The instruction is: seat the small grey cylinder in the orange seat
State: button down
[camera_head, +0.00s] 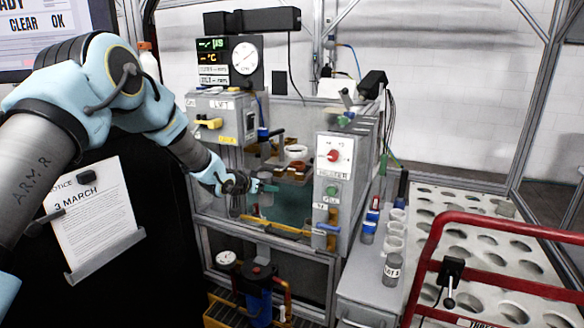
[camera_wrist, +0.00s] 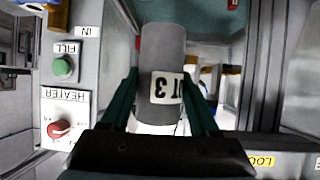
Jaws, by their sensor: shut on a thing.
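My gripper (camera_wrist: 162,88) is shut on the small grey cylinder (camera_wrist: 163,45) in the wrist view. In the head view my gripper (camera_head: 262,188) reaches into the open front of the machine, and the cylinder is too small there to make out clearly. An orange-brown part (camera_head: 291,174) lies inside the machine, just beyond and right of the gripper. I cannot tell whether it is the orange seat. Orange pieces also show beside the cylinder in the wrist view, partly hidden.
The machine's right panel (camera_head: 332,180) with a red knob stands close to the gripper. Right of it are several cups and a grey labelled cylinder (camera_head: 391,269) on a ledge. A red rail (camera_head: 470,217) and a white rack with round holes (camera_head: 478,240) lie farther right.

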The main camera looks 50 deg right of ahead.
aim_at(297, 168)
jog(key=i+l, duration=0.35)
jog(key=l, duration=1.25)
jog(key=k, duration=0.05)
